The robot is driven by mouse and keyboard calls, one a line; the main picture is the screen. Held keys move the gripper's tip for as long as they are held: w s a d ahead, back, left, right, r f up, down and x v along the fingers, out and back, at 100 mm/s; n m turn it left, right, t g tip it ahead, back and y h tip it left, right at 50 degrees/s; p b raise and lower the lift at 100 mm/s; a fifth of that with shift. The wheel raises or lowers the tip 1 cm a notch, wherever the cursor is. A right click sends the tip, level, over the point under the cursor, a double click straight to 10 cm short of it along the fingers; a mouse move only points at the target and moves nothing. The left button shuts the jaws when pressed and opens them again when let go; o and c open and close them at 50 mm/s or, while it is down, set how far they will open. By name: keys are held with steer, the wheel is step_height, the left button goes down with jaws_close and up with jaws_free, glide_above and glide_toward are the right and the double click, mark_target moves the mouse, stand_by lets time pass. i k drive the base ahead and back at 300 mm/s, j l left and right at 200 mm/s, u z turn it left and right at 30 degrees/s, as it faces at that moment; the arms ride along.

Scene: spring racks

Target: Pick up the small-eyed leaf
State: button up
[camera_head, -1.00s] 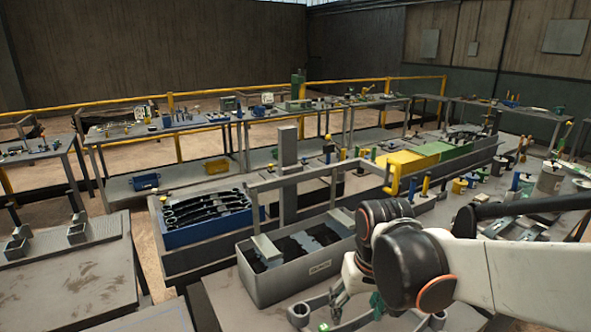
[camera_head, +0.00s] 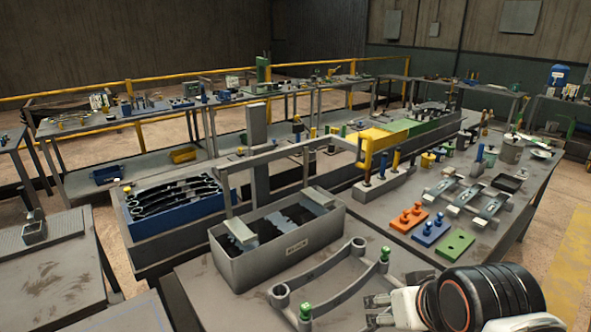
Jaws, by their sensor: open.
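Several black curved leaves with eyed ends (camera_head: 175,193) lie side by side in a blue bin at left. Their eye sizes are too small to compare. On the near bench, a grey curved bar (camera_head: 318,270) has a ring-shaped eye at each end. A second curved bar (camera_head: 345,288) runs beside it, with a green peg (camera_head: 385,254) at its far end and another green peg (camera_head: 305,311) at its near end. I cannot tell which is the small-eyed leaf. My gripper (camera_head: 376,310) is low at the bottom edge, right of the bars, apart from the black leaves, partly cut off and open.
A grey bin (camera_head: 280,262) with dark parts stands behind the curved bars, under a grey frame. Orange (camera_head: 409,220), blue (camera_head: 430,232) and green (camera_head: 457,243) blocks lie on the right bench. The bench right of the grey bin has some bare room.

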mark_target(316, 312)
steer(key=i+l+u, duration=0.15)
steer(key=l+u, duration=0.6)
steer(key=l, duration=0.25)
steer(key=l+u, duration=0.4)
steer(key=i+l, duration=0.05)
steer(key=l, duration=0.05)
